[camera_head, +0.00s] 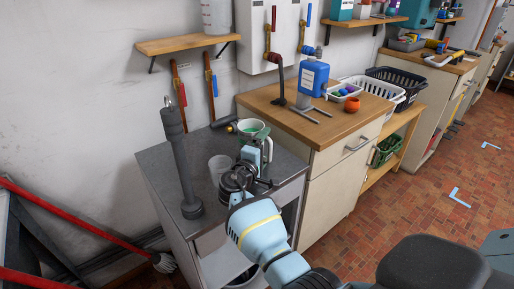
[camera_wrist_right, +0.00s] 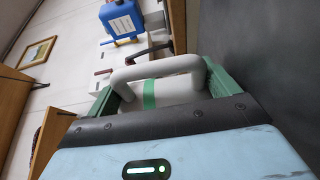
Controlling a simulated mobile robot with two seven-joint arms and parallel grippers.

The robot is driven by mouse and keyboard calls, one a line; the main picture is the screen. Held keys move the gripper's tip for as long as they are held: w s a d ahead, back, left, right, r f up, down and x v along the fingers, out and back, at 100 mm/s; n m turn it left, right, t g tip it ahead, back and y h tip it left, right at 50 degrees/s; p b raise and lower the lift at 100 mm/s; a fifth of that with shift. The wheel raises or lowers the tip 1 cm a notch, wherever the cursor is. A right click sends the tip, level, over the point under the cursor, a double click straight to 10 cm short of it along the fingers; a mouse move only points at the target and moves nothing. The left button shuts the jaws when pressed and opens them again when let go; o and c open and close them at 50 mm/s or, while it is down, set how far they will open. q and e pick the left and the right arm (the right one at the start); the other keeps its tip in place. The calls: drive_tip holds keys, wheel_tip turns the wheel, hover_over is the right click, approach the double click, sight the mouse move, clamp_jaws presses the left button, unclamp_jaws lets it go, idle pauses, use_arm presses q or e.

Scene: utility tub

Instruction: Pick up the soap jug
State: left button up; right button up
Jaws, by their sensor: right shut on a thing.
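The soap jug (camera_wrist_right: 178,90), pale grey-white with a looped handle and a green band, is close in front of my right gripper in the right wrist view. My right gripper (camera_wrist_right: 155,98) is shut on it, with green finger parts on both sides. In the head view the right gripper (camera_head: 252,155) is over the grey bench and hides most of the jug, so whether the jug touches the bench is hard to tell. My left gripper is not in view.
The grey bench (camera_head: 160,161) also bears a dark upright pipe (camera_head: 174,150) and a translucent cup (camera_head: 219,168), both left of the gripper. A wooden counter (camera_head: 262,103) with a blue jug (camera_head: 312,78) stands at right. Brick floor (camera_head: 400,215) is open at right.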

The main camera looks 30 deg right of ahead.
drive_tip(key=shift+r, duration=0.2)
drive_tip(key=shift+r, duration=1.2)
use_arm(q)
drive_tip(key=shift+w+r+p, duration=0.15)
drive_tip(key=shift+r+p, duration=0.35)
use_arm(e)
drive_tip(key=shift+r, duration=3.65)
drive_tip(key=shift+r, duration=0.1)
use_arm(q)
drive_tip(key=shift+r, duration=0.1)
use_arm(e)
drive_tip(key=shift+s, duration=0.1)
